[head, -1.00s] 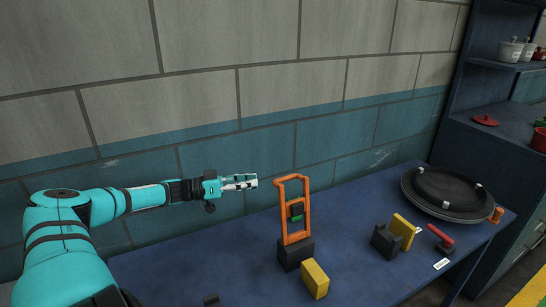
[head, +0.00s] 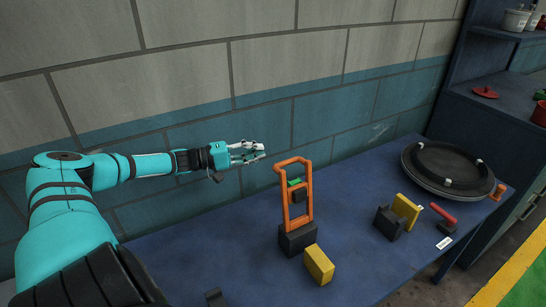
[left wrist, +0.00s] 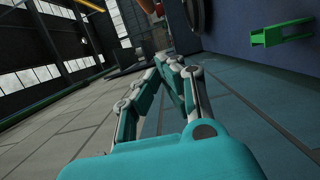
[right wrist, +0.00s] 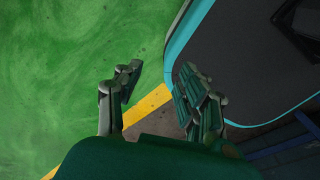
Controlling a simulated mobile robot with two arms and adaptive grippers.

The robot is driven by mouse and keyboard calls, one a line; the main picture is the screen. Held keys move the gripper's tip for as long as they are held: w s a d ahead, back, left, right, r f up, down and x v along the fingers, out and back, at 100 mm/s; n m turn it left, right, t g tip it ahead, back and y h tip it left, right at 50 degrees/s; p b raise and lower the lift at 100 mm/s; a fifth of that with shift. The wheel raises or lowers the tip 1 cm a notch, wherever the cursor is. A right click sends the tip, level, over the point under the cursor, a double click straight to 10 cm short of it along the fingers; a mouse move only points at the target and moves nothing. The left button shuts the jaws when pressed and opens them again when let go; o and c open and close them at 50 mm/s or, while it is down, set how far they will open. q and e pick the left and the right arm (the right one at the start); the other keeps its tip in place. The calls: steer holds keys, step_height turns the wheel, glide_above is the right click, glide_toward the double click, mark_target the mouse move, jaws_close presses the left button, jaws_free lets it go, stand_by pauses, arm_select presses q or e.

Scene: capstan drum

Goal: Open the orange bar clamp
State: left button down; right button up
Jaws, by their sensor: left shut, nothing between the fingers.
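The orange bar clamp (head: 285,211) is an upright orange frame in the head view. It stands on a black block (head: 298,240) on the blue workbench. A small green and black piece (head: 298,195) sits inside the frame's upper half. My left gripper (head: 263,150) is just left of the clamp's top and slightly above it, apart from it. Its fingers also show in the left wrist view (left wrist: 168,58), converging with nothing held. My right gripper (right wrist: 160,72) shows only in the right wrist view, its fingers apart and empty.
A yellow block (head: 319,264) lies in front of the clamp. To the right are a black block with a yellow plate (head: 406,210), a red-handled item (head: 442,213) and a large dark drum (head: 448,168). The wall is close behind. A green bracket (left wrist: 280,33) shows in the left wrist view.

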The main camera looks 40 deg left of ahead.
arm_select(q)
steer(key=d+p, duration=0.1)
steer(key=w+d+p, duration=0.1)
steer(key=d, duration=0.1)
steer(key=d+p, duration=0.1)
steer(key=d, duration=0.1)
steer(key=shift+w+d, duration=0.25)
steer(key=shift+w, duration=0.1)
arm_select(e)
steer(key=r, duration=0.1)
steer(key=a+r, duration=0.1)
steer(key=r, duration=0.1)
steer(key=shift+a, duration=0.1)
